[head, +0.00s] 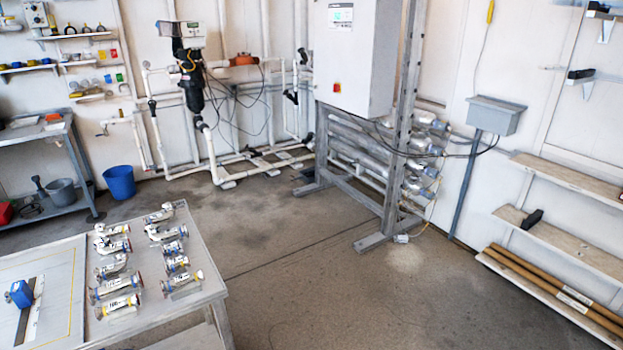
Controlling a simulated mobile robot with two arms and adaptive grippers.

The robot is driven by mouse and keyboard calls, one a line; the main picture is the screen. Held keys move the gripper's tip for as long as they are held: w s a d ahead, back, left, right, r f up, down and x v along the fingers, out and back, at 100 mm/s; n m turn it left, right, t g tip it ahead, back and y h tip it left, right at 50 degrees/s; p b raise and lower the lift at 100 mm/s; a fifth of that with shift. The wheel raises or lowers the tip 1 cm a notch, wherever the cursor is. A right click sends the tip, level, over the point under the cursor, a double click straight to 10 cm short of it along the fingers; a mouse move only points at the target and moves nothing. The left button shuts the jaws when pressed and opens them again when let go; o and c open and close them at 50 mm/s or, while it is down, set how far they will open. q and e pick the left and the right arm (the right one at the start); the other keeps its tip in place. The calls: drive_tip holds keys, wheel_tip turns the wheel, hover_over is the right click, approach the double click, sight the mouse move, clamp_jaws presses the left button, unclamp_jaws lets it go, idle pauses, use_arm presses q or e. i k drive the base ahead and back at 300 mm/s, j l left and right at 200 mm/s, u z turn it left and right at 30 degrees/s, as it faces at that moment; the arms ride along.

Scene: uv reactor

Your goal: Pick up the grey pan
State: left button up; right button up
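A grey, open-topped vessel (61,192), which looks like the grey pan, stands on the low shelf of the grey workbench (32,133) at the far left. It is small in the head view, so its exact shape and any handle are hard to tell. A small dark-grey item with an upright stem (38,187) stands just left of it. Neither of my grippers is in view, and nothing is seen holding the vessel.
A blue bucket (119,182) stands on the floor right of the workbench. A table (212,285) with several metal pipe fittings fills the lower left. A cabinet on a steel frame (357,178) stands in the centre. Wall shelves (568,180) line the right. The middle floor is clear.

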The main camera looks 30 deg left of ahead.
sight(309, 175)
drive_tip(key=i, duration=0.55)
drive_tip(key=i+u, duration=0.15)
drive_tip(key=i, duration=0.35)
drive_tip(key=i+l+u, duration=0.1)
drive_tip(key=i, duration=0.4)
drive_tip(key=i+l+u, duration=0.15)
drive_tip(key=i, duration=0.3)
drive_tip(key=i+j+u, duration=0.2)
drive_tip(key=i+u, duration=0.8)
drive_tip(key=i+l+u, duration=0.1)
drive_tip(key=i+u, duration=0.4)
drive_tip(key=i, duration=1)
drive_tip(key=i+j, duration=0.15)
drive_tip(key=i, duration=0.85)
drive_tip(key=i+l+z, duration=0.3)
drive_tip(key=i, duration=0.75)
drive_tip(key=i+z, duration=0.35)
drive_tip(key=i, duration=0.65)
